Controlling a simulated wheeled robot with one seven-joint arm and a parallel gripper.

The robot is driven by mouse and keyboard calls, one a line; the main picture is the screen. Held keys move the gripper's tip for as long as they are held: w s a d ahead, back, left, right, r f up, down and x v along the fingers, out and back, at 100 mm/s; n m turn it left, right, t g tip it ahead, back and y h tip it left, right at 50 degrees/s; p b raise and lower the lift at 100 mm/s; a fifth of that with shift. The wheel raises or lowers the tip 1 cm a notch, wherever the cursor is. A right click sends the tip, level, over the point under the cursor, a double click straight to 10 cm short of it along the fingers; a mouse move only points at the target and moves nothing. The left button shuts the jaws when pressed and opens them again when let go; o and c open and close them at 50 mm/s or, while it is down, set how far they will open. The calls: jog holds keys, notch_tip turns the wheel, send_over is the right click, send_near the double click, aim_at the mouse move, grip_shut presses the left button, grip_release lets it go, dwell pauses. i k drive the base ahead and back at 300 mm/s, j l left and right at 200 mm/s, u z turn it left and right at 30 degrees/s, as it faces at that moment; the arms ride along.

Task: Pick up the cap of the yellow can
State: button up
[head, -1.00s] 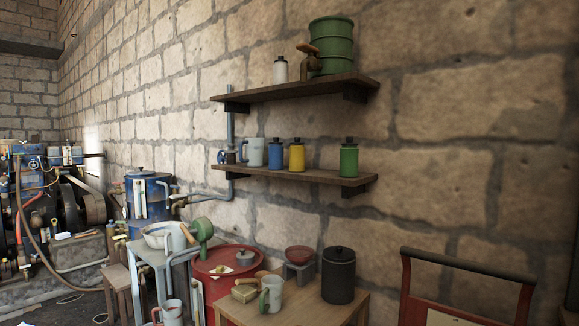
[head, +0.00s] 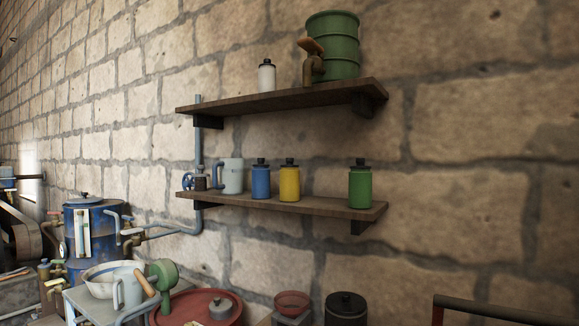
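The yellow can (head: 289,185) stands upright on the lower wall shelf (head: 325,207), between a blue can (head: 260,182) and a green can (head: 360,188). Its dark cap (head: 289,162) sits on its top. The blue can is close on its left, and a wider gap lies between it and the green can. The blue and green cans have similar dark caps. My gripper is not in view.
The upper shelf (head: 270,100) overhangs the cans and holds a white bottle (head: 266,76) and a green drum (head: 333,45). A light mug (head: 232,176) stands left of the blue can. A red drum (head: 215,310) and a dark canister (head: 346,308) stand below.

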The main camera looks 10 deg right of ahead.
aim_at(290, 162)
jog(key=i+j, duration=0.25)
jog(key=i+j+z, duration=0.15)
jog(key=j, duration=0.3)
jog(key=i+j, duration=0.3)
jog(key=i+j+z, duration=0.15)
jog(key=j, duration=0.35)
jog(key=i+j, duration=0.25)
jog(key=j, duration=0.15)
jog(key=i+z, duration=0.05)
